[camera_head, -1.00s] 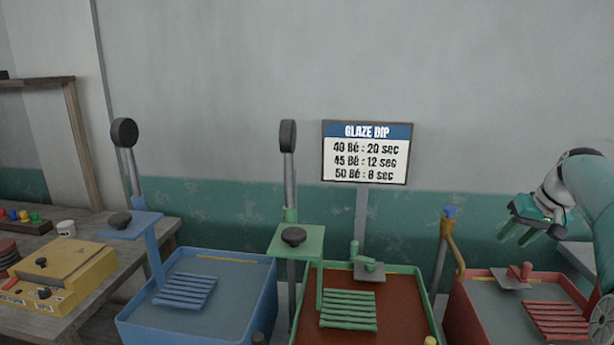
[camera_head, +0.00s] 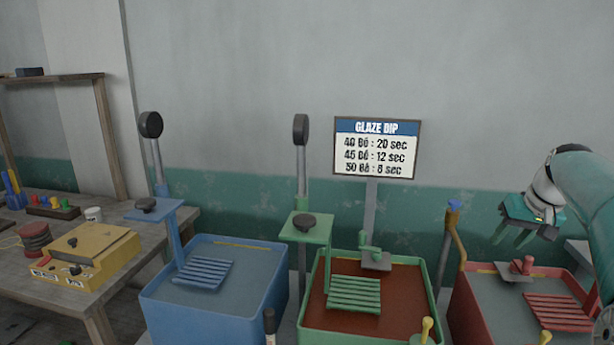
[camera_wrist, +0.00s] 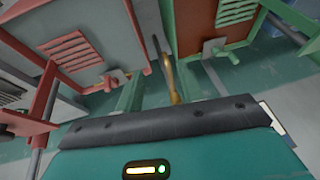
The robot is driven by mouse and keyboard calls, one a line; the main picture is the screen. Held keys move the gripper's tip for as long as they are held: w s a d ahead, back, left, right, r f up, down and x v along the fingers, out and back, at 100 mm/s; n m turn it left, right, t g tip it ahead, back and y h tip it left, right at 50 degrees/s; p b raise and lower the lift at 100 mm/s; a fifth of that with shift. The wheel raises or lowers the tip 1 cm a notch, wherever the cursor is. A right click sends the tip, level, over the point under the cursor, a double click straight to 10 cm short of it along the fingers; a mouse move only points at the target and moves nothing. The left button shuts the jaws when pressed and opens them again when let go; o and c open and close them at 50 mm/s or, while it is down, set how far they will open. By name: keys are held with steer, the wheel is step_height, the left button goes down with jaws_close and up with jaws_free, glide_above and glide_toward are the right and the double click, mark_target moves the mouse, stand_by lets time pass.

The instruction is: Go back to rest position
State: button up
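My gripper (camera_head: 512,236) is at the right of the head view, in the air in front of the green-and-grey wall, above and behind the red basin (camera_head: 490,305). Its dark green fingers point down and stand apart with nothing between them. In the wrist view its teal body fills the lower part, and two green fingers (camera_wrist: 165,88) reach forward with a gap between them. My teal arm comes in from the right edge.
A blue basin (camera_head: 190,315) and a green basin (camera_head: 318,325) stand left of the red one, with slatted racks and lever posts. A glaze dip sign (camera_head: 376,147) stands behind. A wooden table (camera_head: 50,210) at left holds a yellow box (camera_head: 88,256).

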steer(key=s+a+n+h, duration=0.1)
steer(key=s+a, duration=0.3)
steer(key=a, duration=0.7)
steer(key=s+a, duration=0.5)
steer(key=a, duration=0.5)
steer(key=s+a+f+n, duration=0.1)
steer(key=s+a+f, duration=0.3)
steer(key=s, duration=0.3)
steer(key=s+a+f+t, duration=0.1)
steer(key=s+a+f, duration=0.4)
steer(key=s+a, duration=0.2)
steer(key=shift+s+n, duration=0.4)
steer(key=shift+s, duration=0.4)
